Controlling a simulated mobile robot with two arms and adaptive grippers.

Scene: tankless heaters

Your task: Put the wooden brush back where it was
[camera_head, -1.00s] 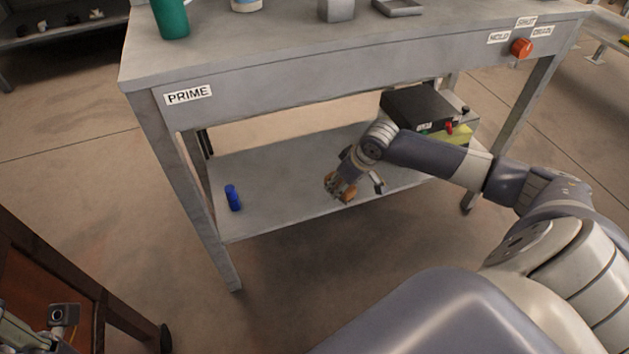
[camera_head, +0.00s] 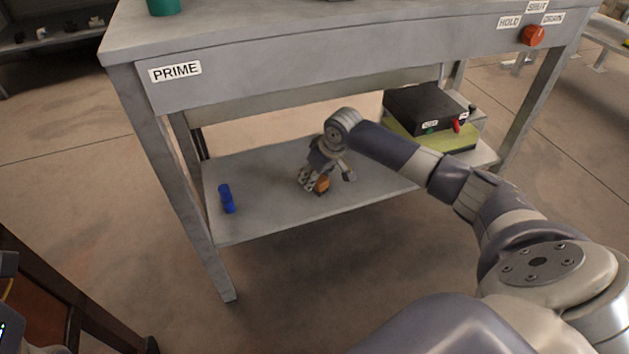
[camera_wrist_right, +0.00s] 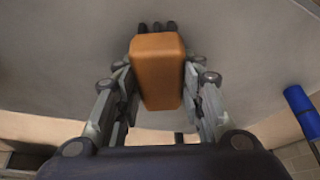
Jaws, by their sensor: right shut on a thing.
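The wooden brush (camera_head: 322,185) is an orange-brown block in my right gripper (camera_head: 325,180), over the lower shelf (camera_head: 262,209) of the grey workbench. In the right wrist view the brush (camera_wrist_right: 158,70) sits between the two fingers (camera_wrist_right: 158,90), with dark bristle tufts at its far end. My right gripper is shut on it. In the head view the brush is low near the shelf surface; I cannot tell whether it touches. Only a sliver of my left arm shows at the left edge, and its fingers cannot be made out.
A black box (camera_head: 425,108) with a red lever sits at the shelf's right end. The bench top (camera_head: 250,28) overhangs the shelf. Bare shelf lies around the gripper.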

